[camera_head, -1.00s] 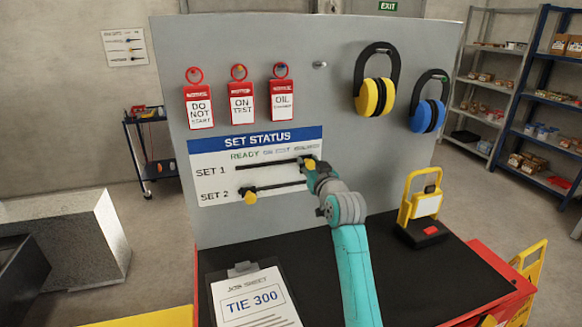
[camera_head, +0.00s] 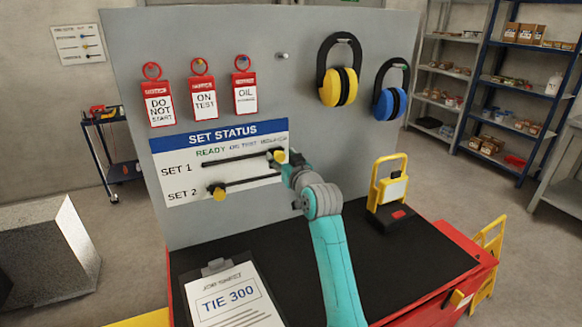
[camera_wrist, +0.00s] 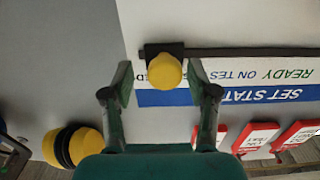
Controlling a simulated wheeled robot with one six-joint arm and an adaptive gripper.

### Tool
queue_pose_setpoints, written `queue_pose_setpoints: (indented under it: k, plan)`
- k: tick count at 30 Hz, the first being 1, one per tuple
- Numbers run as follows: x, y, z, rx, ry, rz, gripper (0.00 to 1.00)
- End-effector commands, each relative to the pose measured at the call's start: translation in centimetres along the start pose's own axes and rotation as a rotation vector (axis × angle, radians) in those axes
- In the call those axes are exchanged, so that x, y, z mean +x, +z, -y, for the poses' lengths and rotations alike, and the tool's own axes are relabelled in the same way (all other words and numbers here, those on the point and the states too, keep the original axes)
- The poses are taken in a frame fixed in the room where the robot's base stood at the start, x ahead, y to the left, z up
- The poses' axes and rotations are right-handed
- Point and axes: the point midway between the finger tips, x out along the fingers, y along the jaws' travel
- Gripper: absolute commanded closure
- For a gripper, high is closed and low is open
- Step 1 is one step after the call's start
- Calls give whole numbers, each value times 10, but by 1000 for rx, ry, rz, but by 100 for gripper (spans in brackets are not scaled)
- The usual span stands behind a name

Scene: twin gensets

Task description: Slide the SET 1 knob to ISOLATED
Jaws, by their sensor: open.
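The SET STATUS board (camera_head: 222,141) is on the grey upright panel, with READY, ON TEST and a partly covered third word above the SET 1 slot. The yellow SET 1 knob (camera_head: 279,156) is at the right end of its slot, under that third word. My gripper (camera_head: 287,170) is in front of it; its fingers are hard to make out there. In the wrist view, where the board appears upside down, the knob (camera_wrist: 164,72) on its black slider lies between my open fingers (camera_wrist: 160,84), with gaps at both sides. The SET 2 knob (camera_head: 219,194) is near its slot's left end.
Red hanging tags (camera_head: 203,100), yellow ear defenders (camera_head: 340,87) and blue ear defenders (camera_head: 389,102) hang on the panel. A yellow work lamp (camera_head: 389,190) and a job sheet clipboard (camera_head: 232,298) are on the black bench top (camera_head: 420,265).

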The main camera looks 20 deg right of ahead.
Motion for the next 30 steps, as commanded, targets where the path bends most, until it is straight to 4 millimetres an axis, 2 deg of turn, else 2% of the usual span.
queue_pose_setpoints:
  k: [9, 15, 21, 30]
  plan:
    - [-62, 1, -1, 0, 2, 1, 41]
    - [-93, 1, -2, 0, 3, 1, 41]
    - [-106, 1, -1, 0, 2, 2, 41]
    - [-108, 1, -1, 0, 2, 2, 41]
